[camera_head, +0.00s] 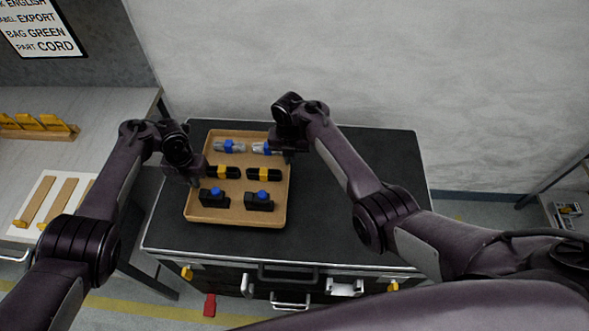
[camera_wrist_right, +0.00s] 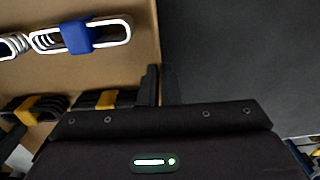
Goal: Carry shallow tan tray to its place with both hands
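The shallow tan tray (camera_head: 238,187) is over the black top of a cabinet, at its left part. It carries silver clips with blue bands, black items with yellow bands and black blocks with blue knobs. My left gripper (camera_head: 197,178) is at the tray's left wall; its fingertips are too dark and hidden to read. My right gripper (camera_head: 288,155) is at the right wall. In the right wrist view its two fingers (camera_wrist_right: 161,86) are close together, one on each side of the tray's wall (camera_wrist_right: 155,30). Whether the tray rests or hangs slightly above the top, I cannot tell.
The black cabinet top (camera_head: 350,240) is clear to the right of the tray. A grey table (camera_head: 100,105) with a yellow-clipped rack (camera_head: 45,125) and a white board with wooden strips (camera_head: 55,200) stands at the left. A white wall (camera_head: 330,60) is behind.

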